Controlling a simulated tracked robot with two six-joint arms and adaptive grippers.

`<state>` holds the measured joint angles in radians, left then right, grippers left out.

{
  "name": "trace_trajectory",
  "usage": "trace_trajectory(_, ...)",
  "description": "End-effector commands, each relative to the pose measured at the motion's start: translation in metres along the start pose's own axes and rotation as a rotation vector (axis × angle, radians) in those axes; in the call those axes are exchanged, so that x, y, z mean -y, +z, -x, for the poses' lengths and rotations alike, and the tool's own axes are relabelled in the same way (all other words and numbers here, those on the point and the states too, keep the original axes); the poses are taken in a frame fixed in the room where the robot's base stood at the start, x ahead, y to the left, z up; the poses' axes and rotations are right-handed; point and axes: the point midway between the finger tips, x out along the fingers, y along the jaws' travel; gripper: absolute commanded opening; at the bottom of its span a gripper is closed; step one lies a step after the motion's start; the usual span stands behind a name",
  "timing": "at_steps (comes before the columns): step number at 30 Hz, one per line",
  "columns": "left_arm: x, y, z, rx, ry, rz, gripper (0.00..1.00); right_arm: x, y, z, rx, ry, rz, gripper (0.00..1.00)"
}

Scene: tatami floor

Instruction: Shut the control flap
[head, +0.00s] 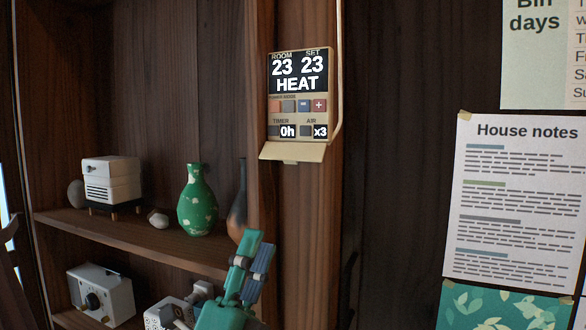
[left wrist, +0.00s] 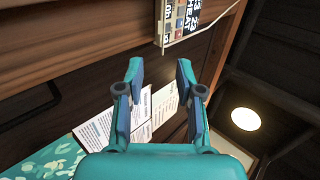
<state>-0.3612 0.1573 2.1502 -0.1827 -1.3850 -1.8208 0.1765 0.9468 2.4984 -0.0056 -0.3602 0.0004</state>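The control panel (head: 297,95) is fixed to a wooden post and reads 23, 23 and HEAT, with buttons and a timer row below. Its beige control flap (head: 293,151) is open, sticking out and down from the panel's bottom edge. My left gripper (head: 254,248) is below and left of the flap, apart from it. In the left wrist view its two fingers (left wrist: 160,70) are spread with nothing between them. The panel (left wrist: 185,20) shows there turned sideways at the top, partly cut off; the flap is hard to make out there. My right gripper is not in view.
A shelf (head: 130,238) at the left holds a green vase (head: 197,205), a dark vase (head: 237,215) near my left gripper, and a white device (head: 111,180). A cable (head: 340,80) runs down the panel's right side. Notes (head: 515,200) hang on the right wall.

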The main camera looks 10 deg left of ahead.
Motion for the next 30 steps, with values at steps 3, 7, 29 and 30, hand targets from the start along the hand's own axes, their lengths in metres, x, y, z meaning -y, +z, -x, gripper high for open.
trace_trajectory(3, 0.003, -0.001, -0.019, 0.0, -0.002, 0.001, 0.36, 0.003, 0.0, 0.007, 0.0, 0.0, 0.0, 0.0)
trace_trajectory(7, 0.003, -0.001, -0.044, 0.0, -0.002, 0.002, 0.36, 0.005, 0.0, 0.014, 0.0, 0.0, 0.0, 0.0)
trace_trajectory(29, 0.001, -0.003, -0.159, -0.003, 0.0, 0.004, 0.36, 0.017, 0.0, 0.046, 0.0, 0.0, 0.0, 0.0)
trace_trajectory(30, 0.001, -0.003, -0.16, -0.003, 0.0, 0.004, 0.36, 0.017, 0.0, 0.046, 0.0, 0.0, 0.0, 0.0)
